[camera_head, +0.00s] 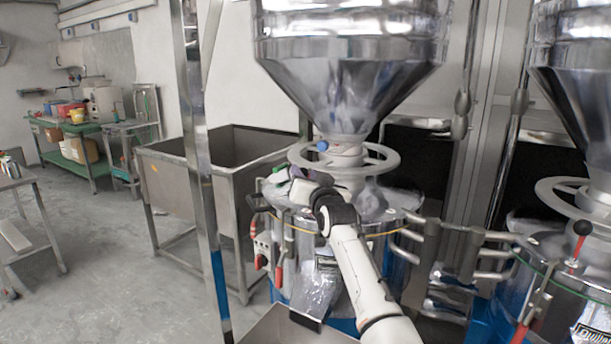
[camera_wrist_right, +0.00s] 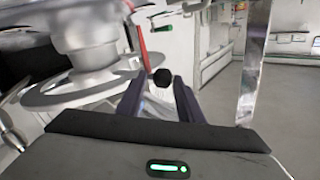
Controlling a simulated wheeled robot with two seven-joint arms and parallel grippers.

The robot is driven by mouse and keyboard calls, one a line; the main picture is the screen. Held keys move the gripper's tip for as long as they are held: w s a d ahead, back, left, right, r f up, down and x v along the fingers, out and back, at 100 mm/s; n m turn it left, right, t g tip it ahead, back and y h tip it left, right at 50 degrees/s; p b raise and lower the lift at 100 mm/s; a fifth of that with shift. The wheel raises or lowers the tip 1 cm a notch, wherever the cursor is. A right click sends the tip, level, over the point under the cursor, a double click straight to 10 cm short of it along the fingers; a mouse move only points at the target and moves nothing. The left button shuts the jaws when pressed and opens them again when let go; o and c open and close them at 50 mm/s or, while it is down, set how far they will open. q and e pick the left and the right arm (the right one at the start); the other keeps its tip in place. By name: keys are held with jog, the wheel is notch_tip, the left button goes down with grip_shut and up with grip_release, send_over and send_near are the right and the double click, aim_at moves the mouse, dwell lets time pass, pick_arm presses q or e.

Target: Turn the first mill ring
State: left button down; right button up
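The first mill ring (camera_head: 378,165) is a grey metal wheel around the neck under the nearer hopper (camera_head: 350,80) in the head view. A blue knob (camera_head: 322,146) shows at the neck. In the right wrist view the ring (camera_wrist_right: 60,98) lies left of the fingers. My right gripper (camera_head: 283,178) is by the ring's left side, slightly below its rim. In the right wrist view its two dark fingers (camera_wrist_right: 160,98) are apart. A black knob (camera_wrist_right: 161,76) shows between them, seemingly beyond; contact with the ring cannot be told. My left gripper is not in view.
A second mill with its own ring (camera_head: 565,190) stands at the right. Handles and clamps (camera_head: 265,245) sit on the first mill's left side. A steel post (camera_head: 200,180) and an empty steel bin (camera_head: 170,165) stand left.

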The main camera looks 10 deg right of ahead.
jog(key=shift+d+r, duration=0.2)
jog(key=shift+d, duration=0.35)
jog(key=shift+s+f, duration=0.15)
jog(key=shift+s, duration=0.55)
jog(key=s+a, duration=0.1)
jog(key=s, duration=0.8)
jog(key=shift+b, duration=0.4)
jog(key=shift+f, duration=0.1)
